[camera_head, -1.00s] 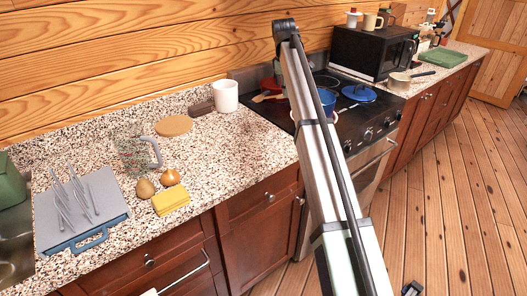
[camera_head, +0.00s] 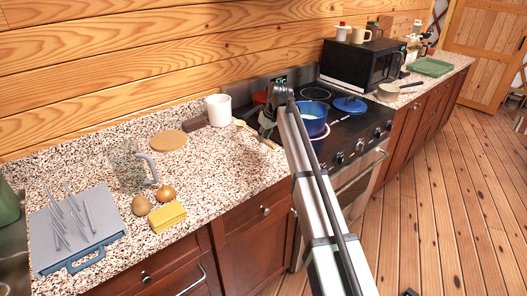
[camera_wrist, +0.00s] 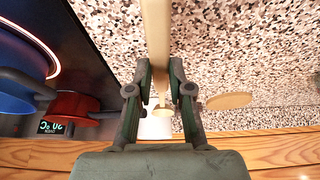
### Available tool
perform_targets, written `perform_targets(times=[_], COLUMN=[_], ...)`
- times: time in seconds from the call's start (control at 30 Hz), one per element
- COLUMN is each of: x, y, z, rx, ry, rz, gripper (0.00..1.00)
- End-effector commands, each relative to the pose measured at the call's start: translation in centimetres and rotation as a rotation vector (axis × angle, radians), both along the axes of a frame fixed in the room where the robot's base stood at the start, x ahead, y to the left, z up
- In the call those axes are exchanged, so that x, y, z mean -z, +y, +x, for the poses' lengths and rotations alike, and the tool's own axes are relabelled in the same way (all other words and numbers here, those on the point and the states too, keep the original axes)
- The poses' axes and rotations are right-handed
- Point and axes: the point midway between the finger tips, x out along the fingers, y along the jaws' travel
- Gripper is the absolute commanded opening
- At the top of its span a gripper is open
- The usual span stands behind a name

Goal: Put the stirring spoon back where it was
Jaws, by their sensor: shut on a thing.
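The stirring spoon, pale wood, shows in the wrist view (camera_wrist: 156,35) as a long handle running between my fingers. In the head view the spoon (camera_head: 243,125) crosses the counter edge region left of the stove. My gripper (camera_wrist: 160,85) is shut on the spoon; in the head view my gripper (camera_head: 267,126) is partly hidden by my arm. A blue pot (camera_head: 311,125) with pale contents sits on the stove (camera_head: 350,130). I cannot tell whether the spoon touches the counter.
A red pot (camera_wrist: 72,108) is at the stove's back left. A blue lid (camera_head: 350,105) lies right of the blue pot. A round cork mat (camera_head: 169,140), a glass pitcher (camera_head: 127,165) and a yellow sponge (camera_head: 167,216) are on the counter. Speckled counter is clear in front of the mug.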

Motion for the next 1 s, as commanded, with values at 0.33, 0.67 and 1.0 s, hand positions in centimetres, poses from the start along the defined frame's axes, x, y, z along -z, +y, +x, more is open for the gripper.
perform_targets(times=[0.33,0.67,1.0], x=[4.1,7.6,8.4], y=[0.0,0.0,0.0], z=[0.0,-0.1,0.0], rx=[-0.001,0.0,-0.001], ry=[0.0,0.002,-0.001], rz=[0.0,-0.001,-0.001], gripper=[0.0,0.0,0.0])
